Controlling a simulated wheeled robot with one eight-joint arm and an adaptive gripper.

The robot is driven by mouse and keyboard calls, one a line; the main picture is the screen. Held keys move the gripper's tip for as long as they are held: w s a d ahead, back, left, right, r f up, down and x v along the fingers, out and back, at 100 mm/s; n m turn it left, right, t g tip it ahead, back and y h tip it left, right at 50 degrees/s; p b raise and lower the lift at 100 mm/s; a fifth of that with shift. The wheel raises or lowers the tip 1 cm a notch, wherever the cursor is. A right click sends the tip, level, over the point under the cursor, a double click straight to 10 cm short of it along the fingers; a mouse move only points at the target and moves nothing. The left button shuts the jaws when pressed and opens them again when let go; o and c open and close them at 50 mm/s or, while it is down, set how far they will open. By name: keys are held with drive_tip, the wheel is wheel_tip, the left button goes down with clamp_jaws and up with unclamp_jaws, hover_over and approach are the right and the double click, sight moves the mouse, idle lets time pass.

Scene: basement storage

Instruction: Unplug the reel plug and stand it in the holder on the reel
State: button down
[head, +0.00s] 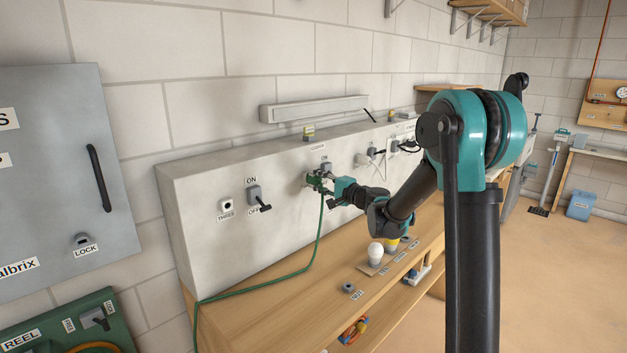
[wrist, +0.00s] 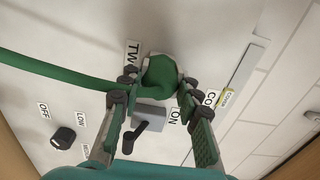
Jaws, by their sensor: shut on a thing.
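The green reel plug (head: 315,181) is at the face of the pale wall box, by the socket marked TWO in the wrist view. My gripper (head: 322,182) is shut on it, and the fingers sit on both sides of the plug (wrist: 160,88) in the wrist view. I cannot tell whether its pins are in the socket. Its green cable (head: 318,235) hangs down, crosses the bench and drops over the left edge. The green reel panel (head: 60,338), marked REEL, is at the lower left, partly cut off. A grey fitting (head: 97,319) is on it; I cannot tell whether this is the holder.
A grey switch (wrist: 150,117) marked ON is close to my fingers. Another lever switch (head: 260,199) and a socket marked THREE (head: 227,206) are to the left. A white bulb (head: 375,252) stands on the wooden bench (head: 270,300). A grey cabinet (head: 50,180) is at left.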

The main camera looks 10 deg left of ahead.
drive_tip(key=shift+w+a, duration=0.1)
drive_tip(key=shift+a, duration=0.05)
drive_tip(key=c, duration=1)
unclamp_jaws()
drive_tip(key=v, duration=0.9)
drive_tip(key=s+d+f+n+g+h, duration=0.2)
drive_tip(key=s+d+f+h, duration=0.2)
drive_tip(key=s+d+f, duration=0.3)
drive_tip(key=s+d+f+n+g+h, duration=0.2)
drive_tip(key=s+d+f+h, duration=0.3)
drive_tip(key=s, duration=1.1)
drive_tip(key=s+d+f+n+g+h, duration=0.2)
drive_tip(key=s+d+f+h, duration=0.3)
drive_tip(key=s+d+f, duration=0.6)
drive_tip(key=shift+s+d+n+g, duration=0.2)
drive_tip(key=shift+d+n+g, duration=0.2)
drive_tip(key=shift+d+n, duration=0.3)
